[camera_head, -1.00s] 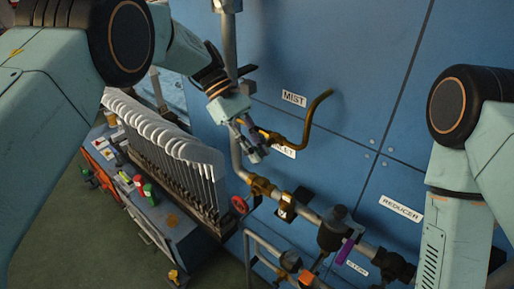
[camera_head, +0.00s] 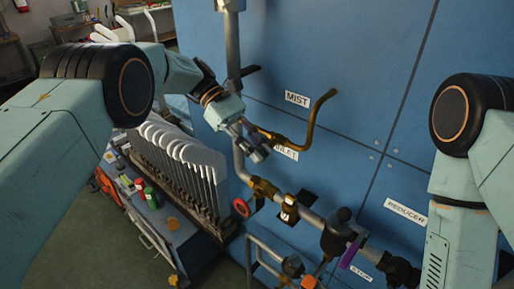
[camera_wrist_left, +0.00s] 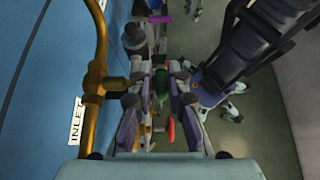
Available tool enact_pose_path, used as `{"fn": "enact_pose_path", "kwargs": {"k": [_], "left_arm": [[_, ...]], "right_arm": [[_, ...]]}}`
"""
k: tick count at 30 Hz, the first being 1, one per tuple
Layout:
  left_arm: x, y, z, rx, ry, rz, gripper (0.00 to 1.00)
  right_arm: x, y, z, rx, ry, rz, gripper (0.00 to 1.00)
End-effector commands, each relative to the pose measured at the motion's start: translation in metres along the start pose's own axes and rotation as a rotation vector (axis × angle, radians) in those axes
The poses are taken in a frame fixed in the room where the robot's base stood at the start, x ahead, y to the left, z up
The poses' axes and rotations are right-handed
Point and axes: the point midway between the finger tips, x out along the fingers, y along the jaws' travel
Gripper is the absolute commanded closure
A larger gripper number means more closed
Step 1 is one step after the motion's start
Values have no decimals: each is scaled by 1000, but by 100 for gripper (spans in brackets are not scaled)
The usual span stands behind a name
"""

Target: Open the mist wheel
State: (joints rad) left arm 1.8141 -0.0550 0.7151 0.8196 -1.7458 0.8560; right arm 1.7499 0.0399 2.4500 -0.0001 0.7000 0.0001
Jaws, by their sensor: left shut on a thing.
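The MIST label (camera_head: 297,99) is on the blue wall panel, above a curved brass pipe (camera_head: 318,108). My left gripper (camera_head: 258,149) is at the near end of this pipe, by the INLET label (camera_head: 286,152). In the left wrist view the brass pipe (camera_wrist_left: 97,70) runs down the left side, with a stub pointing towards the jaws. A green wheel (camera_wrist_left: 161,82), seen nearly edge-on, is between the fingers of the left gripper (camera_wrist_left: 159,100), which is shut on it. The head view hides this wheel behind the fingers. My right gripper is out of view.
A red wheel (camera_head: 241,207) sits lower on the grey pipework. The REDUCER label (camera_head: 405,210) and a purple lever (camera_head: 350,253) are to the right. A rack of white sock boards (camera_head: 185,152) stands on the bench at left.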

Motion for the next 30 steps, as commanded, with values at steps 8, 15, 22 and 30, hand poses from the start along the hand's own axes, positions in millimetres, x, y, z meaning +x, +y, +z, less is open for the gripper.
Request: {"fn": "enact_pose_path", "kwargs": {"k": [8,15,22,30], "left_arm": [[0,0,-1,-2,2,0,66],[0,0,-1,-1,1,-1,61],[-7,0,10,2,3,0,61],[-33,0,52,3,2,1,61]], "right_arm": [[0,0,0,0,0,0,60],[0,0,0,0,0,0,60],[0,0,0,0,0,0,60],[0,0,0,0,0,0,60]]}}
